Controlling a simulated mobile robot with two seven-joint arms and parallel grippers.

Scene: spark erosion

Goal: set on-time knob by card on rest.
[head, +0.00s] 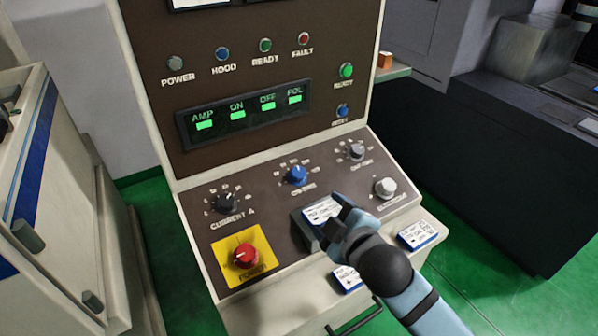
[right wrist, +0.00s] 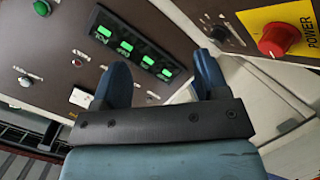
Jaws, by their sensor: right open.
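The on-time knob (head: 297,175) is the blue knob in the middle of the sloped panel, with a ring of marks around it. A white and blue card (head: 322,211) lies on the dark rest (head: 302,231) below that knob; its print is too small to read surely. My right gripper (head: 335,216) is open, just in front of the card and partly covering the rest; I cannot tell whether it touches. In the right wrist view its two blue fingers (right wrist: 162,82) stand apart with no object held between them. My left gripper is not in view.
The current knob (head: 227,201), a grey knob (head: 356,150) and a pale knob (head: 385,187) flank the on-time knob. A red power button (head: 245,256) sits lower left. Two more cards lie on the front ledge, one right (head: 418,235), one near my wrist (head: 348,278).

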